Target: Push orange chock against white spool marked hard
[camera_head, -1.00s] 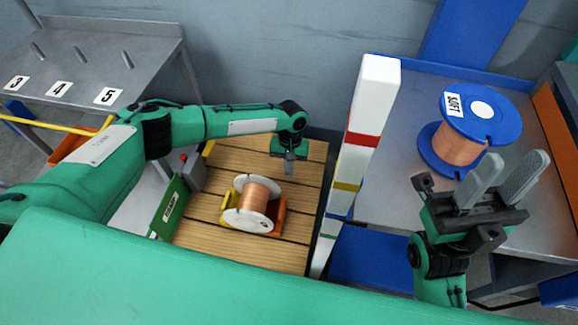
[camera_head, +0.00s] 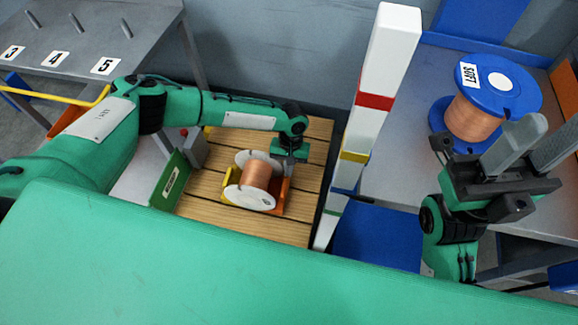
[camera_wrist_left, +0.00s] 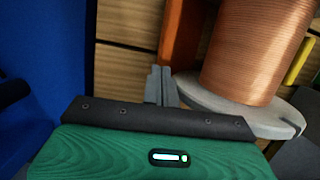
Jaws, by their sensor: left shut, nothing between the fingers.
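A white spool (camera_head: 239,197) wound with copper wire lies on a slatted wooden platform. No marking is readable on it. The orange chock (camera_head: 282,196) stands along its right side, and a yellow chock (camera_head: 226,178) is at its left. My left gripper (camera_head: 288,161) is shut and empty, low at the far right of the spool, close to the orange chock. In the left wrist view its fingertips (camera_wrist_left: 161,72) are beside the orange chock (camera_wrist_left: 183,35), with the spool's flange (camera_wrist_left: 235,108) to the right. Contact cannot be told. My right gripper (camera_head: 533,150) is open and empty.
A striped post (camera_head: 388,60) stands right of the platform (camera_head: 210,218). Beyond it a blue spool (camera_head: 513,78) marked SOFT sits on a grey table near my right gripper. A green panel (camera_head: 170,182) and grey box (camera_head: 194,149) edge the platform's left.

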